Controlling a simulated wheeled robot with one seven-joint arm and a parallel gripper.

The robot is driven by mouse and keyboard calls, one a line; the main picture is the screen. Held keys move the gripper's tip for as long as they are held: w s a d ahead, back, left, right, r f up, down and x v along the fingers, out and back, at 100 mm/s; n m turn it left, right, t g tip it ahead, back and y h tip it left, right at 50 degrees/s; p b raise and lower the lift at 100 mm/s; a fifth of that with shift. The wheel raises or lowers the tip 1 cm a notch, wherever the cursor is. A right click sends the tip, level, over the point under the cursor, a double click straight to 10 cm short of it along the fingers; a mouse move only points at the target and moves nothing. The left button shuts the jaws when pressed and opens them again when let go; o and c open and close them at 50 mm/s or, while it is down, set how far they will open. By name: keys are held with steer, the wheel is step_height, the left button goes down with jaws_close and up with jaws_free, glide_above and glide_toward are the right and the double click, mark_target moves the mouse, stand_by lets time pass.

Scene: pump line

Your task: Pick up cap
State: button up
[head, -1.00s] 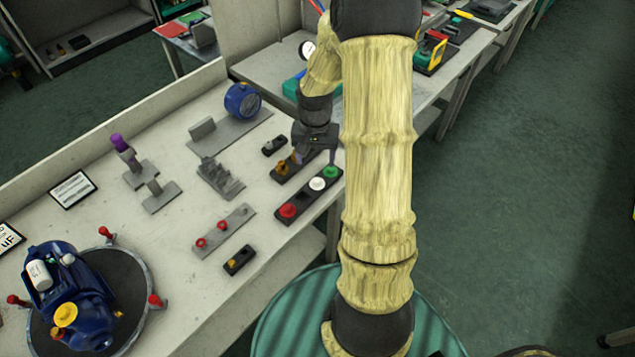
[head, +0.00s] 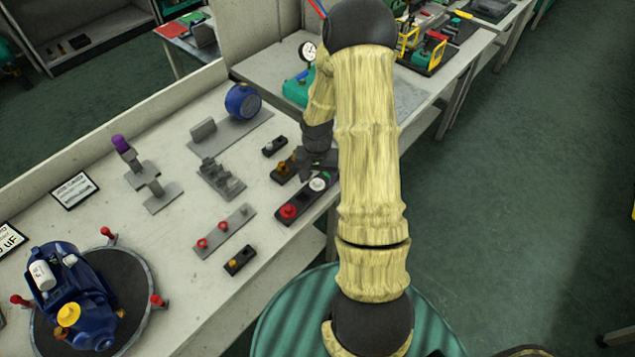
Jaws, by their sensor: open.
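A dark rack (head: 303,200) near the table's front edge bears a red cap (head: 289,211), a white cap (head: 318,184) and a green cap, mostly hidden by my gripper and arm. My gripper (head: 322,172) is open, above the rack's far end, close to the white and green caps. Its fingertips are partly hidden, and I cannot tell whether it touches a cap. A blue pump (head: 85,300) with a yellow cap (head: 68,314) sits on a round dark turntable at the lower left.
Next to the rack are a holder with orange-brown fittings (head: 284,168), a small black block (head: 274,146), a grey stepped block (head: 220,178) and a grey strip with two red knobs (head: 222,230). A blue round motor (head: 242,101) stands farther back.

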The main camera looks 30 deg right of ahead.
steer(key=shift+f, duration=0.45)
steer(key=shift+s, duration=0.1)
jaws_close()
stand_by(0.5)
